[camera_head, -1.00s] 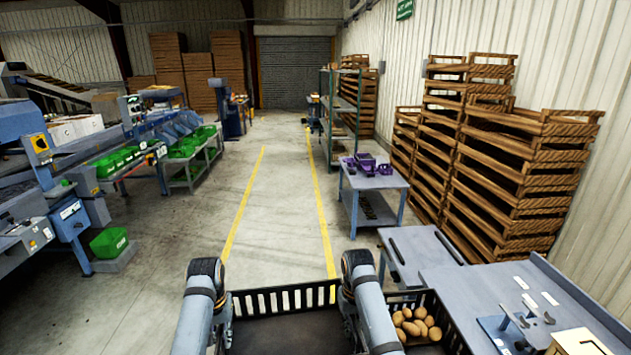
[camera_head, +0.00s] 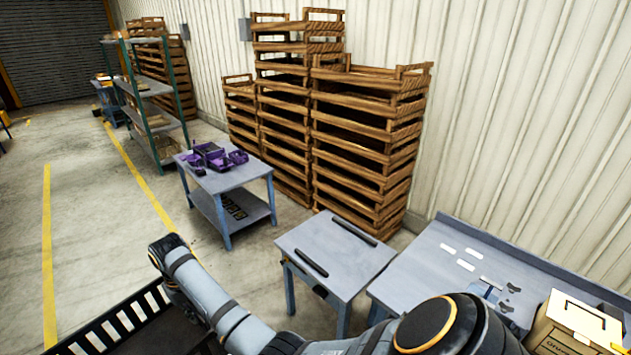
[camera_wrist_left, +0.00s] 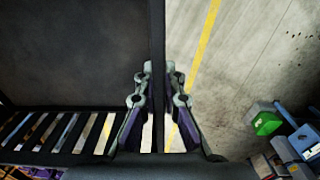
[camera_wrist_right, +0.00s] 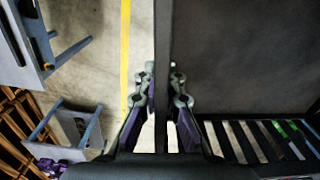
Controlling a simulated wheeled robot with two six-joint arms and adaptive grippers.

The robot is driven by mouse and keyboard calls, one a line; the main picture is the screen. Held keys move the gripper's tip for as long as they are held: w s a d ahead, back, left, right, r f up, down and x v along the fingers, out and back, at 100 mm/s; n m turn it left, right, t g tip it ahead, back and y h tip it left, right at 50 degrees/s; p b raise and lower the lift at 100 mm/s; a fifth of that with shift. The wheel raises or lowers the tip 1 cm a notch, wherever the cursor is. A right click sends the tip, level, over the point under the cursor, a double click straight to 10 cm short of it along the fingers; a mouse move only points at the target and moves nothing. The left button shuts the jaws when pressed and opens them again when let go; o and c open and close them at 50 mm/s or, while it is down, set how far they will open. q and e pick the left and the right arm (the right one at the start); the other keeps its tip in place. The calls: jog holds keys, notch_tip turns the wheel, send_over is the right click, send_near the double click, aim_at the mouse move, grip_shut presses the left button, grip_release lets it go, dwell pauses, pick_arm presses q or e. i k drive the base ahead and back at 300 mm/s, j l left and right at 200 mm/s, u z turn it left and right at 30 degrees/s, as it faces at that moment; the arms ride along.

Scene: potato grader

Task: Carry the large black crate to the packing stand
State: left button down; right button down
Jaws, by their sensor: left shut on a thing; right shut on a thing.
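The large black crate (camera_head: 121,325) shows its slatted wall at the lower left of the head view. My left gripper (camera_wrist_left: 159,76) is shut on one rim of it in the left wrist view. My right gripper (camera_wrist_right: 162,76) is shut on the opposite rim in the right wrist view. The part of the crate floor seen in the wrist views is dark and bare. In the head view my right arm hides part of the crate, and its fingertips are not clear. A grey stand with two black strips (camera_head: 335,252), apparently the packing stand, is right of the crate, its top empty.
A grey bench (camera_head: 440,240) with a cardboard box (camera_head: 570,325) is at the right. A small table (camera_head: 228,176) with purple trays (camera_head: 215,157) stands beyond the stand. Stacked wooden crates (camera_head: 365,140) line the wall. Open floor (camera_head: 100,220) lies at the left.

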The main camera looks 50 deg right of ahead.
aim_at(335, 246)
jog(key=i+l+z, duration=0.1)
jog(key=i+z, duration=0.25)
jog(key=i, duration=0.25)
jog(key=i+j+z, duration=0.1)
jog(key=i+z, duration=0.25)
jog(key=i, duration=0.25)
jog(key=i+j+z, duration=0.25)
jog(key=i+z, duration=0.15)
jog(key=i, duration=0.2)
jog(key=i+z, duration=0.45)
jog(key=i+j+z, duration=0.1)
jog(key=i+z, duration=0.3)
jog(key=z, duration=1.35)
